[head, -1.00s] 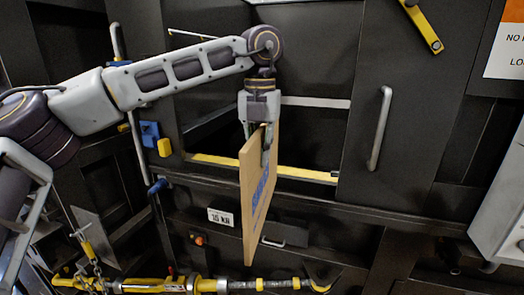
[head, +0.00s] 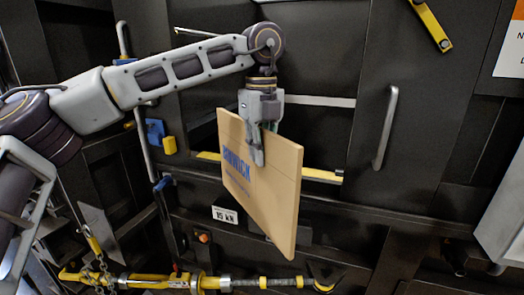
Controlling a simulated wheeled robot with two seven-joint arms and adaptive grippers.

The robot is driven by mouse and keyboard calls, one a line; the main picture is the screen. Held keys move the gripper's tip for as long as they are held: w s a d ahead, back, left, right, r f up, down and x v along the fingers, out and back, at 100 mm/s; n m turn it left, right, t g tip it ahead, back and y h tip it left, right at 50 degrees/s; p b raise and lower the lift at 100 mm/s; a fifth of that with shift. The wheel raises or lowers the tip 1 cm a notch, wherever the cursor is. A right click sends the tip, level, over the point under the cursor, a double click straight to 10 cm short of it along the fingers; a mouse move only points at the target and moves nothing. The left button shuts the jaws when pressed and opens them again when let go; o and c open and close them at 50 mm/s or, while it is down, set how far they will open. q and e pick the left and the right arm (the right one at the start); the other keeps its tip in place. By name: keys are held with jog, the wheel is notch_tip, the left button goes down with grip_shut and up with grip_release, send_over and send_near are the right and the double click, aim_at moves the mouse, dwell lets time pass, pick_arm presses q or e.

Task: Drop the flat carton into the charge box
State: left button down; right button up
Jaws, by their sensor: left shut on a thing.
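The flat carton (head: 268,198) is a tan board with blue lettering, hanging upright in front of the dark machine. My left gripper (head: 256,150) is shut on its top edge, and the arm comes in from the left. The charge box (head: 320,174) seems to be the dark opening behind the carton, with a yellow strip along its lower edge. The carton hides part of the opening and of that strip. My right gripper is not in view.
A grey vertical handle (head: 386,128) is on the dark panel right of the opening. A yellow and black bar tool (head: 190,281) lies along the bottom. A blue and yellow latch (head: 161,138) is left of the opening. A white box-like part (head: 503,215) is at the right edge.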

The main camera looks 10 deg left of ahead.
pick_arm(q)
jog(key=shift+n, duration=1)
